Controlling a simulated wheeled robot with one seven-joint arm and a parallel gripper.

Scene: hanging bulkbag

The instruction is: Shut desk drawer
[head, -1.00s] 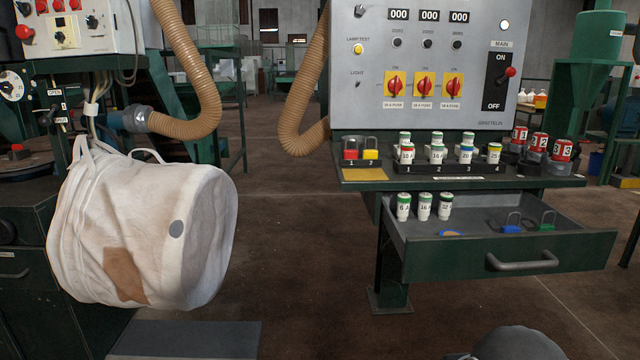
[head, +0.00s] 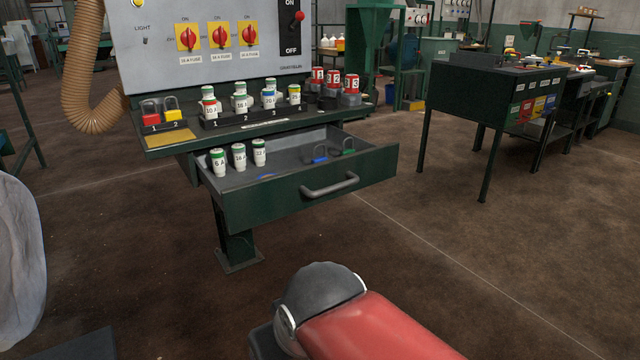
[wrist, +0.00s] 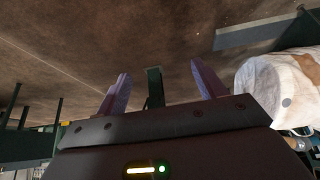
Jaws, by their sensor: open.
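The green desk drawer (head: 300,190) is pulled out below the desk top (head: 262,128) under the grey control panel. It has a grey bar handle (head: 330,186) on its front. Inside it stand several white fuses (head: 239,157), with a blue padlock (head: 320,154) and a green padlock (head: 347,147). My red arm shows at the bottom of the head view, apart from the drawer. My gripper (wrist: 163,88) shows in the wrist view with its two fingers spread and nothing between them. The wrist view seems upside down, and the drawer cannot be made out there.
A white bulk bag (wrist: 284,88) hangs at the right of the wrist view and shows at the head view's left edge (head: 18,260). A dark green side table (head: 490,95) stands at the right. The floor before the drawer is clear.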

